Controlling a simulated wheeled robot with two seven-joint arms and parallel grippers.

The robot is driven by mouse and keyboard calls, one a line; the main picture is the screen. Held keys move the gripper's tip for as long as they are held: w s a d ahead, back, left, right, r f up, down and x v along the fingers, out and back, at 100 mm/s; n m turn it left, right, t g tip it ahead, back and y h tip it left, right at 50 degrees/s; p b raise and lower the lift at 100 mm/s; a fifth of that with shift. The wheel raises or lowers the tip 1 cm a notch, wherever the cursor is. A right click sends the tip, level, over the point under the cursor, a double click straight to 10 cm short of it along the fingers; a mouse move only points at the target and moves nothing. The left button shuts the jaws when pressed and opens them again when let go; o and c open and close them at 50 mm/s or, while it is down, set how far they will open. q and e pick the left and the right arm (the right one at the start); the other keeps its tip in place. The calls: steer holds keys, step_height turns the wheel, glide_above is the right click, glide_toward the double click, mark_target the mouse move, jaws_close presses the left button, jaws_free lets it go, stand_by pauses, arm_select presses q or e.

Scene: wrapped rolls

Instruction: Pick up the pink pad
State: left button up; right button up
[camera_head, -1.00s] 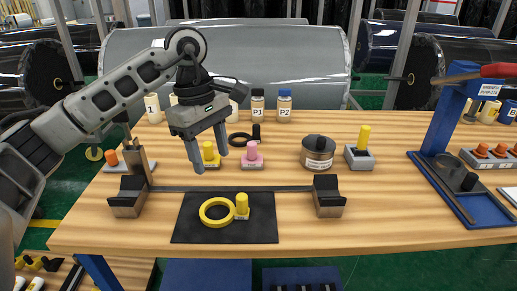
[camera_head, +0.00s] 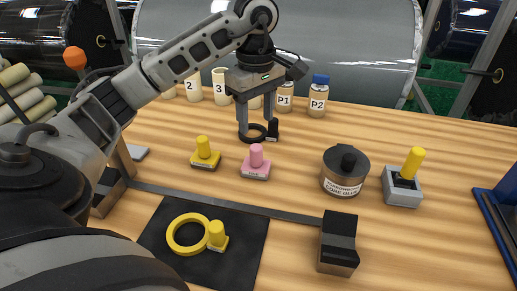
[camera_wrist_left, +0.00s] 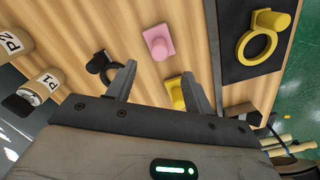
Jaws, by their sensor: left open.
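The pink pad (camera_head: 256,163) stands upright on the wooden table, a small block with a round knob and a pale label on its front. It also shows in the left wrist view (camera_wrist_left: 158,42), beyond the fingertips and between their lines. My left gripper (camera_head: 258,130) is open and empty, pointing down behind the pink pad, near the black ring (camera_head: 253,133) and black pad (camera_head: 273,130). In the left wrist view its two fingers (camera_wrist_left: 160,80) are apart with nothing between them. The pink pad is clear of both fingers. My right gripper is not in view.
A yellow pad (camera_head: 204,155) stands left of the pink pad. A black mat (camera_head: 240,246) in front holds a yellow ring (camera_head: 187,234) and another yellow pad (camera_head: 217,238). A dark round tin (camera_head: 345,172) and a grey holder (camera_head: 402,187) stand right. Labelled bottles (camera_head: 318,97) stand behind.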

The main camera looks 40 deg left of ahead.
mark_target(256, 146)
arm_select(q)
step_height(256, 146, down, 2)
steer(key=shift+f, duration=0.55)
step_height(256, 146, down, 5)
steer(key=shift+a+f+p, duration=0.1)
steer(key=shift+f+p, duration=0.1)
steer(key=shift+p, duration=0.25)
steer(key=shift+f, duration=0.45)
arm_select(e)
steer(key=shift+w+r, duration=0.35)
arm_select(q)
steer(key=c, duration=1.1)
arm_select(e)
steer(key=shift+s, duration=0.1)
